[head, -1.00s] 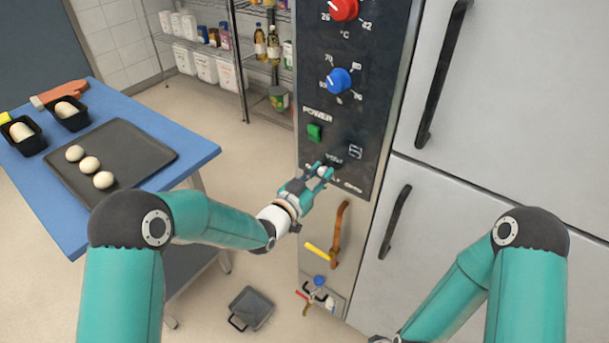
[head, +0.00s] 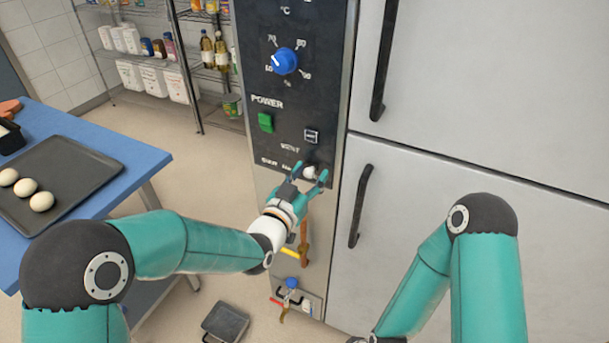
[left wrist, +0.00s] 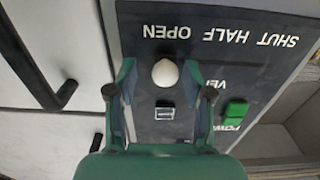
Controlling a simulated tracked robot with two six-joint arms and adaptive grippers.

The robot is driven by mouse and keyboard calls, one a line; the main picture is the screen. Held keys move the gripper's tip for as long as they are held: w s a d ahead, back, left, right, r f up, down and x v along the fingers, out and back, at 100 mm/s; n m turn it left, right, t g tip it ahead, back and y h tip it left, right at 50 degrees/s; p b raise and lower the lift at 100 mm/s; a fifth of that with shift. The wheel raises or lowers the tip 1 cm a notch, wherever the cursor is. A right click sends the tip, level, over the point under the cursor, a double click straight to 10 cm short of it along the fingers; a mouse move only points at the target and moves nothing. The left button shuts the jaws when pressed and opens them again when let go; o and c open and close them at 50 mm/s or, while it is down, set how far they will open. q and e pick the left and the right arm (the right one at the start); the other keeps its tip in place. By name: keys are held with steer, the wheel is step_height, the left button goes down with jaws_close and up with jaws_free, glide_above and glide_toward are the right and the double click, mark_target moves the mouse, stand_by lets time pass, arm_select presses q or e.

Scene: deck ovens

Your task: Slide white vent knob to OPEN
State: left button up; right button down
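The white vent knob (left wrist: 165,72) is at the OPEN end of the SHUT–HALF–OPEN scale, lined up with the word OPEN in the left wrist view. In the head view the knob (head: 309,172) shows right of the words SHUT and HALF, low on the black control panel (head: 285,110). My left gripper (head: 310,172) is open, with one finger on each side of the knob. In the left wrist view, gaps show between the knob and both fingers (left wrist: 160,85). My right arm is at the right of the head view; its gripper is out of frame.
A green power switch (head: 265,122) and a small dark rocker (head: 312,136) lie above the knob, with a blue dial (head: 285,61) higher up. A brown handle (head: 304,240) hangs below. A white door with a black handle (head: 360,205) is to the right.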

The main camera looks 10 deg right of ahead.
arm_select(q)
steer(key=shift+a+f, duration=0.1)
steer(key=v, duration=1.2)
steer(key=shift+w, duration=0.15)
steer(key=s+a+f+n+g+y, duration=0.1)
steer(key=a+f+n+g+y, duration=0.15)
steer(key=a+f, duration=0.65)
steer(key=s+a+f+n+g+y, duration=0.1)
steer(key=a+f+n+y, duration=0.3)
steer(key=f, duration=0.8)
steer(key=s+a+f+n+g, duration=0.1)
steer(key=s+f+g, duration=0.4)
steer(key=s, duration=0.4)
steer(key=s+a+f+n+g, duration=0.1)
steer(key=s+f+g, duration=0.4)
steer(key=s+f, duration=0.3)
steer(key=s, duration=0.2)
steer(key=shift+s+a+f+n, duration=0.25)
steer(key=shift+s+a+n, duration=0.05)
steer(key=shift+s+n, duration=0.05)
steer(key=shift+g+p, duration=0.25)
steer(key=shift+p, duration=0.05)
